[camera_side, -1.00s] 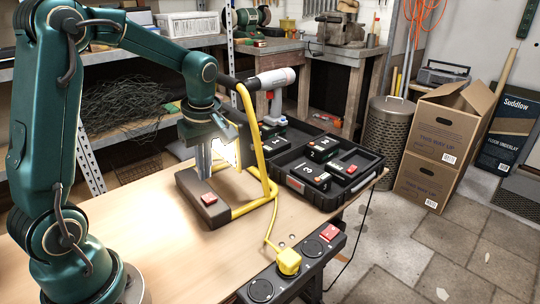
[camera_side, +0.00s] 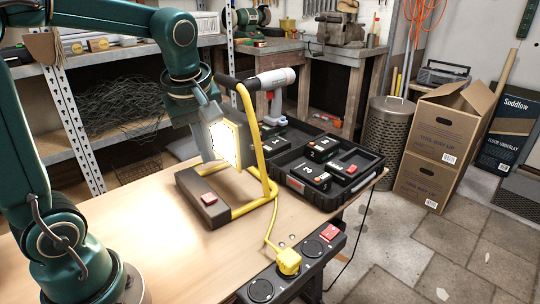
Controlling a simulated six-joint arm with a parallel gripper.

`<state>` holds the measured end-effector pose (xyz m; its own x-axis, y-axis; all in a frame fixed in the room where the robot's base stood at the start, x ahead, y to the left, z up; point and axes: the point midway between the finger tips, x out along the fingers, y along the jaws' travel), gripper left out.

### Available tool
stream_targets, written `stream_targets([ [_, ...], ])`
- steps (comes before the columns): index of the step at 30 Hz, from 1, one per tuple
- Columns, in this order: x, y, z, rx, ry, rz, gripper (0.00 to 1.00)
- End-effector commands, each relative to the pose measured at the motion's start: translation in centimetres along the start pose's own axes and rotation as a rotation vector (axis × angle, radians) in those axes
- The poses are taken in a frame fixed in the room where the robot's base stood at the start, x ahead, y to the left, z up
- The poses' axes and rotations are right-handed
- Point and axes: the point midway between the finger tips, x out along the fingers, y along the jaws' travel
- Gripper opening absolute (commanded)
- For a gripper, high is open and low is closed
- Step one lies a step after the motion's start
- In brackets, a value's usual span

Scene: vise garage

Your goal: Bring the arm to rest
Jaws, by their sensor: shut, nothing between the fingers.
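My gripper (camera_side: 197,132) hangs above the left part of the wooden workbench (camera_side: 130,215), just behind and left of the lit work lamp (camera_side: 226,142). The lamp housing partly hides its fingers. They are shut, with nothing seen between them. The lamp has a yellow tube frame and a dark base with a red switch (camera_side: 208,198), and it stands upright on the bench. I cannot tell whether the gripper touches the lamp.
A power strip (camera_side: 262,289) with a yellow plug (camera_side: 288,261) runs along the front edge.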

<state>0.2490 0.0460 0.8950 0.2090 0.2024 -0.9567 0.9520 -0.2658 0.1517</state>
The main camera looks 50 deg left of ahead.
Motion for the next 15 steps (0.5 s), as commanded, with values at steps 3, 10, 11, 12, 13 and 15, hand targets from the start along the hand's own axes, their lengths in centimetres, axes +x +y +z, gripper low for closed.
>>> stream_targets([
  [3, -2.4, -1.1, 2.7, 0.195, 0.006, 0.105, 0.00],
  [10, -4.2, -4.3, 7.5, 0.681, 0.043, 0.281, 0.00],
  [11, -4.2, -4.7, 8.1, 0.753, 0.050, 0.302, 0.00],
  [12, -4.0, -5.3, 8.8, 0.850, 0.062, 0.324, 0.00],
  [13, -3.9, -5.7, 9.2, 0.914, 0.070, 0.336, 0.00],
  [15, -3.4, -6.3, 10.0, 1.041, 0.082, 0.351, 0.00],
])
